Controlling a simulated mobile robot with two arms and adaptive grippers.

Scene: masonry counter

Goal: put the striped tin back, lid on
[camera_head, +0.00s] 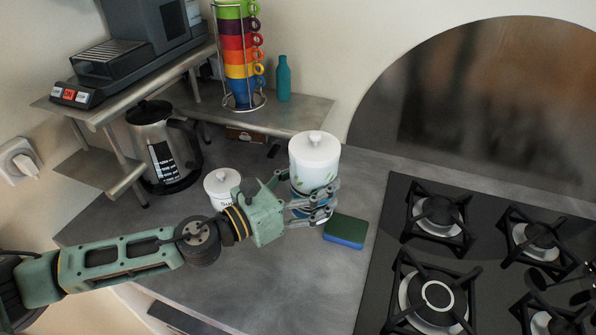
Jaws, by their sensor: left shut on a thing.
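The striped tin (309,200) shows as blue and pale bands between the fingers of my left gripper (318,204). That gripper is shut on it, and the fingers hide much of it. A white lidded canister with green leaf marks (313,165) stands directly behind and above it in the picture. I cannot tell whether the tin has a lid on, or whether it touches the counter (250,280).
A small white lidded pot (221,186) stands behind my left wrist. A green and blue sponge (346,230) lies right of the gripper, near the gas hob (440,255). The front counter is clear.

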